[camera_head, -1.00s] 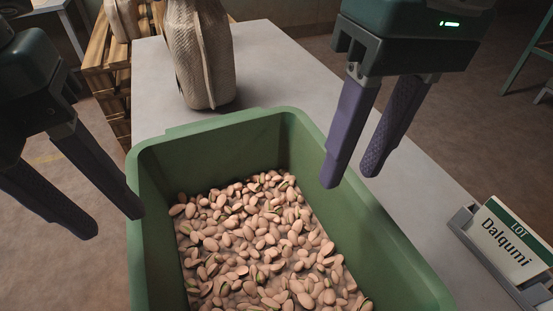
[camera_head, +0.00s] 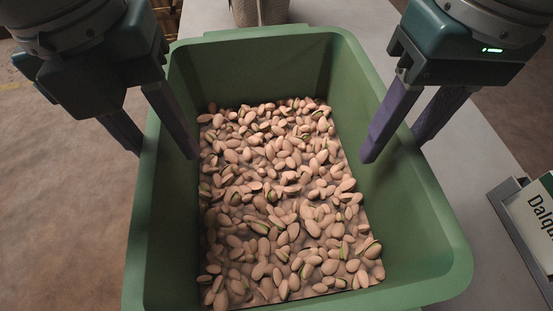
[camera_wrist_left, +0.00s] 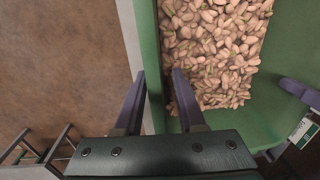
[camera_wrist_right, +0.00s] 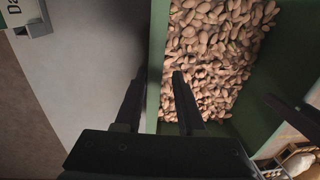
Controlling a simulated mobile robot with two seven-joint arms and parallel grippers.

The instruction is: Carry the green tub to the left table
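The green tub (camera_head: 445,278) stands on the table, filled with pistachios (camera_head: 280,200). My left gripper (camera_head: 160,145) is at the tub's left wall, one finger inside and one outside. In the left wrist view the tub's wall (camera_wrist_left: 150,60) runs between its open fingers. My right gripper (camera_head: 395,150) straddles the tub's right wall the same way. In the right wrist view the wall (camera_wrist_right: 156,60) passes between its spread fingers. Both grippers are open, and I see no finger pressed on the wall.
The grey table (camera_head: 470,150) shows bare to the right of the tub. A lot sign in a holder (camera_head: 530,215) stands at the right edge. A woven sack (camera_head: 260,10) stands behind the tub. Bare floor (camera_head: 60,200) lies to the left.

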